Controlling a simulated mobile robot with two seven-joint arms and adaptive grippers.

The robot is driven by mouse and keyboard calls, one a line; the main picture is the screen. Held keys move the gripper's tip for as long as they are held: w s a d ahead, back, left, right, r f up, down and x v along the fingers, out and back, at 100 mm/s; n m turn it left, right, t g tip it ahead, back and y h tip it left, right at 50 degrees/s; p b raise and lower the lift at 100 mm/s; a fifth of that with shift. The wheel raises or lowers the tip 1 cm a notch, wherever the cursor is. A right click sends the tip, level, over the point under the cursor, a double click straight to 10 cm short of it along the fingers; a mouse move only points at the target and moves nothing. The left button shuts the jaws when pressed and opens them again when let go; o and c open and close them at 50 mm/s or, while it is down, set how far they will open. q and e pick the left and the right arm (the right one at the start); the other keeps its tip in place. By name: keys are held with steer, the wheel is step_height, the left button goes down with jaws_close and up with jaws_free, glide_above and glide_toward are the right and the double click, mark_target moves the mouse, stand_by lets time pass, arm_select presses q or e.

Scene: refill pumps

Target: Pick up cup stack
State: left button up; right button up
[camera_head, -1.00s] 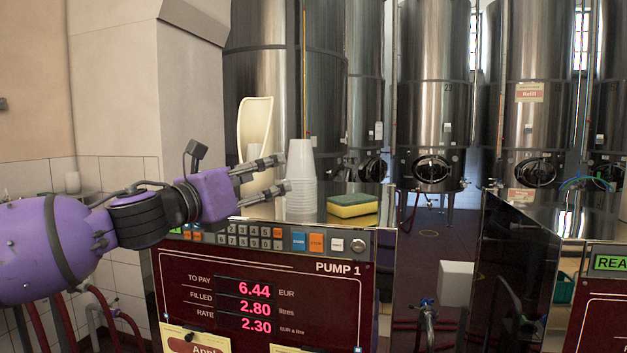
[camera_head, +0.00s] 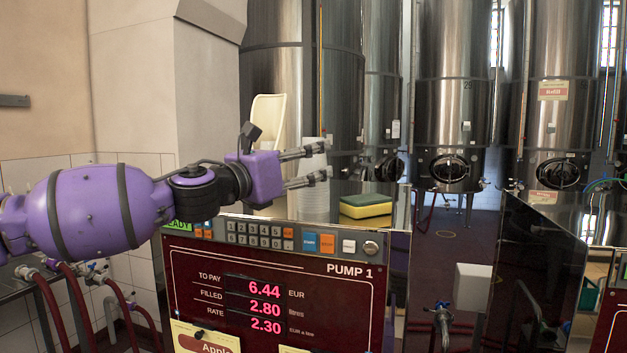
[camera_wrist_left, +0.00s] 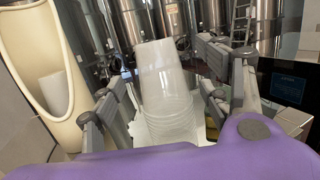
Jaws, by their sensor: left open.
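The cup stack (camera_head: 314,196) is a column of white translucent cups, upside down, on top of the pump 1 cabinet. In the left wrist view the cup stack (camera_wrist_left: 163,92) stands between the two fingers of my left gripper (camera_wrist_left: 160,105). In the head view my left gripper (camera_head: 323,162) is open, with its fingers level with the stack and partly covering it. A gap shows between the stack and the fingers in the wrist view, at least on the right side. My right gripper is not in view.
A yellow and green sponge (camera_head: 366,207) lies just right of the stack. A cream scoop-shaped holder (camera_head: 268,125) stands behind the gripper; in the wrist view it holds a white cup (camera_wrist_left: 55,92). The pump 1 panel (camera_head: 285,290) is below. Steel tanks (camera_head: 452,100) stand behind.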

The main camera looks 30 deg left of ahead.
arm_select(q)
steer(key=shift+w+r, duration=0.1)
steer(key=shift+w, duration=0.4)
steer(key=shift+b+x, duration=0.5)
steer(key=shift+x, duration=0.35)
steer(key=shift+w, duration=0.3)
steer(key=shift+c, duration=0.6)
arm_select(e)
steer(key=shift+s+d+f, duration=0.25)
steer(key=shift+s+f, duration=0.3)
arm_select(q)
steer(key=c, duration=1.4)
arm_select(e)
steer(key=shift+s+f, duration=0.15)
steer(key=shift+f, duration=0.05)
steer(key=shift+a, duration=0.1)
